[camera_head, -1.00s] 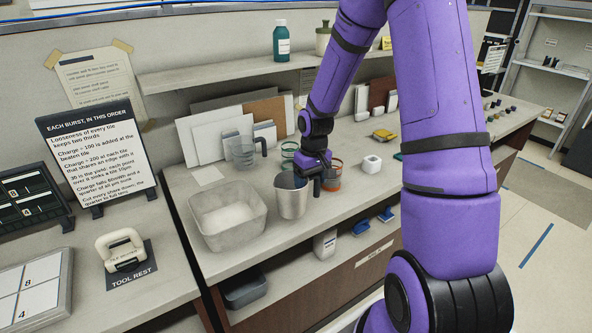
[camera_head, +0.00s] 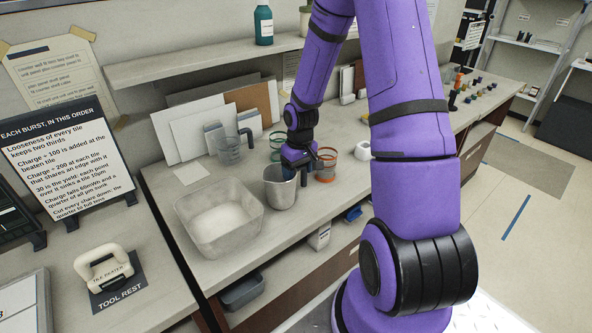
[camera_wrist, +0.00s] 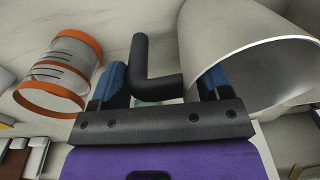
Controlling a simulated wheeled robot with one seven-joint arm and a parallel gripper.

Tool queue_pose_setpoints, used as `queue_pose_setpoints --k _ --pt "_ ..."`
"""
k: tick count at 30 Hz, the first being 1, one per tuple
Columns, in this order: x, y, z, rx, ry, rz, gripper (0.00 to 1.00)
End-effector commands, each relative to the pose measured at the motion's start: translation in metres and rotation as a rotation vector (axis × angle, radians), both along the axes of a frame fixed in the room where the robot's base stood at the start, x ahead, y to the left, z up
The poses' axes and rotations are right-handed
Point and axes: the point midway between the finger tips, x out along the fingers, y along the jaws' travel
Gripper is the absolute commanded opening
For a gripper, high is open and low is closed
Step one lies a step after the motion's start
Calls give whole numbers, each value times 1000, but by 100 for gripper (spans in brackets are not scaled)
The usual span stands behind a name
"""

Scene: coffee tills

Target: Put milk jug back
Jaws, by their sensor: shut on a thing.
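The milk jug (camera_head: 280,190) is a plain grey metal jug, upright at the front of the counter beside the clear bin. Its black handle (camera_wrist: 150,72) shows in the wrist view between the blue fingers, and its pale body (camera_wrist: 255,45) fills the right side. My gripper (camera_head: 299,166) is shut on the jug's handle, on the jug's right side in the head view. In the wrist view my gripper (camera_wrist: 162,92) has one finger on each side of the handle. Whether the jug's base touches the counter is hard to tell.
An orange-rimmed glass (camera_head: 326,165) stands just right of my gripper. A clear bin (camera_head: 218,222) of white powder is left of the jug. A shelf (camera_head: 200,79) runs above the counter.

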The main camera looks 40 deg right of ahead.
Motion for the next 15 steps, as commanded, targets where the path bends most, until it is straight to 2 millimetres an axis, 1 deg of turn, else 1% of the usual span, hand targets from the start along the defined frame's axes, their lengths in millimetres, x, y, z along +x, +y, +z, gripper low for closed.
queue_pose_setpoints --k 4,5,6,7,8,15 --pt "0 1 -3 1 1 1 30" --pt "0 0 -3 0 0 1 78" --pt "0 0 -2 0 0 1 87" --pt "0 0 -2 0 0 1 94" --pt "0 0 -2 0 0 0 96" --pt "0 0 -2 0 0 0 96"
